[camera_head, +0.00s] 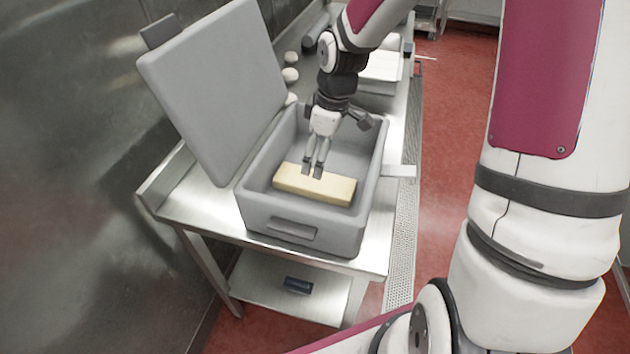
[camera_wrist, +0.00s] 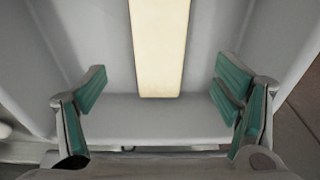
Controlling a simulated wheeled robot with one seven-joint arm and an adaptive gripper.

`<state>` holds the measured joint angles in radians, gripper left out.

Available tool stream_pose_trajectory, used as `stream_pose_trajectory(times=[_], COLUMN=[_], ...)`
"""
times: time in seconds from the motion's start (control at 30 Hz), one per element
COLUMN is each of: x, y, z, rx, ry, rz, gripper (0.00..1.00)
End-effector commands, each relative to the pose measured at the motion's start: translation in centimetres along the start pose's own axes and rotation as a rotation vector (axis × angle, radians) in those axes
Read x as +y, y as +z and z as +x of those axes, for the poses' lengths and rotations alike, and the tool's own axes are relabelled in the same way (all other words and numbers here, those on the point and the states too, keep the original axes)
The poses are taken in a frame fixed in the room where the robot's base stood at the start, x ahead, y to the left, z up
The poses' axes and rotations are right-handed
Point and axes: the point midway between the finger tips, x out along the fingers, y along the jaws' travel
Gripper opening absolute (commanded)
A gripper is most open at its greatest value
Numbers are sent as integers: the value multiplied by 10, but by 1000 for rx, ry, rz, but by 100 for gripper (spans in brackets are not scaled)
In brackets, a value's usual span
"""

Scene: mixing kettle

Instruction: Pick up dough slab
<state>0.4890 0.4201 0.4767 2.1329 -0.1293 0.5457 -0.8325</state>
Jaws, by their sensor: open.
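The dough slab (camera_head: 315,188) is a pale yellow, long block lying flat on the floor of an open grey box (camera_head: 305,237). My gripper (camera_head: 313,174) points down into the box, close above or at the slab's back edge in the head view. In the wrist view, the slab (camera_wrist: 160,45) runs from the top edge to mid-frame. There my gripper (camera_wrist: 160,108) has its green-padded fingers spread wide at either side, with the slab's near end between and beyond them. The fingers do not touch the slab there.
The box's grey lid (camera_head: 215,90) stands open at the left. The box rests on a steel table (camera_head: 190,205) beside a metal wall. White round pieces (camera_head: 290,75) and a white tray (camera_head: 382,66) lie behind the box. Red floor is at the right.

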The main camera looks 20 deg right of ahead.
Motion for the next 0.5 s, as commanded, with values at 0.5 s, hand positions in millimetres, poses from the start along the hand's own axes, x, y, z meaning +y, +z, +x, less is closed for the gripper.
stream_pose_trajectory(times=[0.5], x=[-1], y=[1], z=[57], rx=[-2], ry=[-4], rz=[0], gripper=[83])
